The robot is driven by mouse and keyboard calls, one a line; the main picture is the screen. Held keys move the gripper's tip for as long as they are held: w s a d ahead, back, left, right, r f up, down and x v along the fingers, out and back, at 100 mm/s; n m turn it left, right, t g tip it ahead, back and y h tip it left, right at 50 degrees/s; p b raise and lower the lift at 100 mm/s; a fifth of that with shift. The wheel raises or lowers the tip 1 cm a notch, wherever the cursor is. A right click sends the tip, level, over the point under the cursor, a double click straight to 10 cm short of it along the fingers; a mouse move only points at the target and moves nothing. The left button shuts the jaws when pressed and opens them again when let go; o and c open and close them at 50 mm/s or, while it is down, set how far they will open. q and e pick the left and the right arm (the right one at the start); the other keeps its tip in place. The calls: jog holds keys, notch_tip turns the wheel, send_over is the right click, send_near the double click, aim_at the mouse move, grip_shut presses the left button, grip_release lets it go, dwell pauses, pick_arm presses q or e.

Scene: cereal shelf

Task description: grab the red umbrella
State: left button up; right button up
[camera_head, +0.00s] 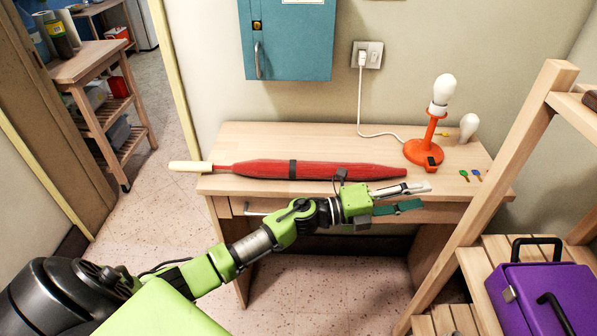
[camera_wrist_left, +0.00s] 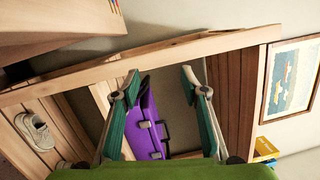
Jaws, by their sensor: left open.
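The red umbrella (camera_head: 345,171) lies furled across the wooden desk in the head view. Its cream handle (camera_head: 190,166) points left and sticks out past the desk's left edge. A dark strap circles its middle. My left gripper (camera_head: 424,198) is at the desk's front edge, nearer the camera than the umbrella's right end, with its fingers pointing right. It is open and empty. In the left wrist view the same gripper (camera_wrist_left: 161,84) shows its fingers spread apart, and the umbrella does not show there. My right gripper is not in view.
The desk (camera_head: 260,136) also holds an orange lamp (camera_head: 425,150), a loose bulb (camera_head: 468,127) and small keys. A wooden shelf with a purple case (camera_head: 548,295) stands at right; the case also shows in the left wrist view (camera_wrist_left: 143,128). A blue wall cabinet (camera_head: 290,40) hangs above.

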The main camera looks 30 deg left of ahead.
pick_arm(q)
jog(key=s+d+r+m+g+h, duration=0.2)
jog(key=s+d+r+m+g, duration=0.3)
jog(key=m, duration=0.4)
jog(key=m+g+y, duration=0.4)
jog(key=m+y, duration=0.5)
jog(key=y, duration=0.9)
send_near(295, 165)
jog(key=shift+y, duration=0.3)
jog(key=x, duration=0.4)
jog(key=shift+s+d+f, duration=0.15)
jog(key=shift+s+f, duration=0.1)
jog(key=shift+f, duration=0.1)
jog(key=shift+w+p+x, duration=0.15)
jog(key=shift+p+x, duration=0.1)
jog(key=shift+x, duration=1.25)
jog(key=shift+w+p+x, duration=0.1)
jog(key=shift+p+x, duration=0.1)
jog(key=shift+x, duration=1.3)
jog(key=shift+d+r, duration=0.1)
jog(key=shift+r, duration=0.05)
jog(key=c, duration=1.1)
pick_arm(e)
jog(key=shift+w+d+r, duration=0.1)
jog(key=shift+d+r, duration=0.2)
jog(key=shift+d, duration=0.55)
